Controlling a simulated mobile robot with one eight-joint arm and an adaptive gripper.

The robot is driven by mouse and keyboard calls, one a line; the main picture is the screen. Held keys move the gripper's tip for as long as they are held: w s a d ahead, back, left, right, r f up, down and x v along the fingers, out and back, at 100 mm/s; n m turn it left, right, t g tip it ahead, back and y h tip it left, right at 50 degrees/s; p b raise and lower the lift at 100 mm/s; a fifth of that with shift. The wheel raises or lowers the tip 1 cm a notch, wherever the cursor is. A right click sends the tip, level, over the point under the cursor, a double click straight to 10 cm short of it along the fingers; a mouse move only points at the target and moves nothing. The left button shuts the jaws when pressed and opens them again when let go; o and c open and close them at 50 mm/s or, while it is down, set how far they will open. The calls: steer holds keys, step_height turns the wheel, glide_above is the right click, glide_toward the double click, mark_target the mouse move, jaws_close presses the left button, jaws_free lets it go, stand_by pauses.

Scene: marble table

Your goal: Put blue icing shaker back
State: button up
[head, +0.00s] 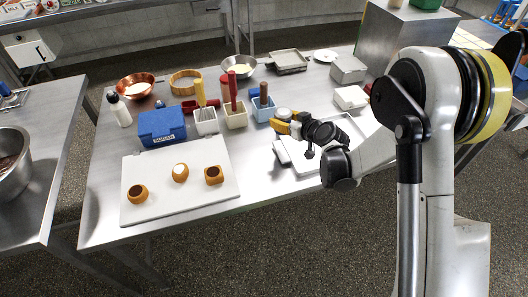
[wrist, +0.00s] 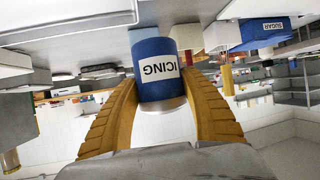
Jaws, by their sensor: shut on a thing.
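The blue icing shaker (wrist: 158,66) is between the two yellow fingers of my gripper (wrist: 163,105) in the wrist view. Its white ICING label reads upside down there, and its pale metallic end faces the bottom of that picture. In the head view my gripper (head: 291,124) is over the right middle of the table, just right of the light blue holder (head: 263,113). The shaker's blue body is hidden there; a pale round cap (head: 284,113) shows at the fingers. My gripper is shut on the shaker. Whether the shaker touches the table, I cannot tell.
White holders (head: 205,127) with upright handles and a blue sugar box (head: 162,128) stand to the left. A white board (head: 205,197) carries several small brown pieces. Bowls and pans line the table's back.

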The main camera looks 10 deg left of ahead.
steer(key=shift+a+f, duration=0.1)
steer(key=shift+a, duration=0.1)
steer(key=s+a+f+b, duration=0.1)
steer(key=a+f, duration=0.1)
steer(key=a, duration=0.1)
steer(key=s+a+f+b, duration=0.1)
steer(key=a+f, duration=0.1)
steer(key=a, duration=0.2)
steer(key=s+a+f+b, duration=0.1)
steer(key=a+f+b, duration=0.1)
steer(key=a+f, duration=0.1)
steer(key=shift+a, duration=0.35)
steer(key=shift+a+f+b, duration=0.25)
steer(key=shift+f+b, duration=0.65)
steer(key=shift+f, duration=0.8)
steer(key=shift+f+b, duration=0.2)
steer(key=shift+b, duration=0.2)
steer(key=o, duration=1.3)
steer(key=shift+r, duration=0.1)
steer(key=shift+c, duration=0.2)
